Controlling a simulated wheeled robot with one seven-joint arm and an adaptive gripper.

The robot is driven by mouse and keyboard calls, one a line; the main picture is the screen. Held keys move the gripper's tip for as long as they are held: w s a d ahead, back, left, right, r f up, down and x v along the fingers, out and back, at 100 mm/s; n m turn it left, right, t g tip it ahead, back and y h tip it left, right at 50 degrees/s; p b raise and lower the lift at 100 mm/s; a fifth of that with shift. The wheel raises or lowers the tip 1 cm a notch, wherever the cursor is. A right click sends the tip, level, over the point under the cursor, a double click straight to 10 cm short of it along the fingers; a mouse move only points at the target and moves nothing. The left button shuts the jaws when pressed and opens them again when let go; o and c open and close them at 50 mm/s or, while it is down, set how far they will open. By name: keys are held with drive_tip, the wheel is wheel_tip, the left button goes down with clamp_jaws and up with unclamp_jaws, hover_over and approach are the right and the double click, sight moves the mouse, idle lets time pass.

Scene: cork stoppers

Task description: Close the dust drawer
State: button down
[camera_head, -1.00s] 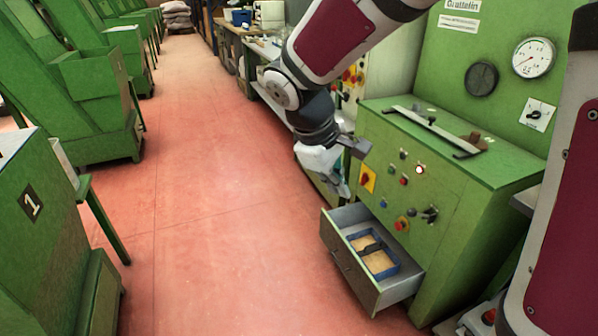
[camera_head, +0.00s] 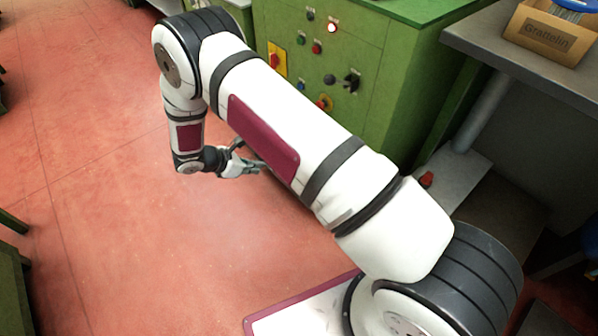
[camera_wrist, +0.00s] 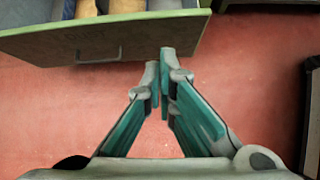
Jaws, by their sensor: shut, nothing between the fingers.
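The dust drawer (camera_wrist: 45,42) fills the top of the wrist view. It stands open: above its green front with a thin bar handle (camera_wrist: 98,60), the inside shows a blue-edged tray (camera_wrist: 69,8) and a tan content (camera_wrist: 126,5). In the head view my arm hides the drawer. My gripper (camera_wrist: 161,68) is shut and empty. Its fingertips overlap the lower edge of the drawer front in the wrist view, right of the handle; I cannot tell whether they touch it. In the head view my gripper (camera_head: 255,163) is low, in front of the green machine (camera_head: 400,65).
The machine carries a red-yellow switch (camera_head: 277,62) and several knobs. A grey table (camera_head: 510,50) with a cardboard box (camera_head: 550,32) stands at the right. A dark object (camera_wrist: 312,115) edges the wrist view's right.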

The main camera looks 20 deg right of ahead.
drive_tip(key=b+x, duration=0.5)
drive_tip(key=x, duration=1.1)
drive_tip(key=shift+d+n, duration=0.4)
drive_tip(key=shift+d, duration=0.05)
drive_tip(key=shift+s+d, duration=0.1)
drive_tip(key=shift+s, duration=0.05)
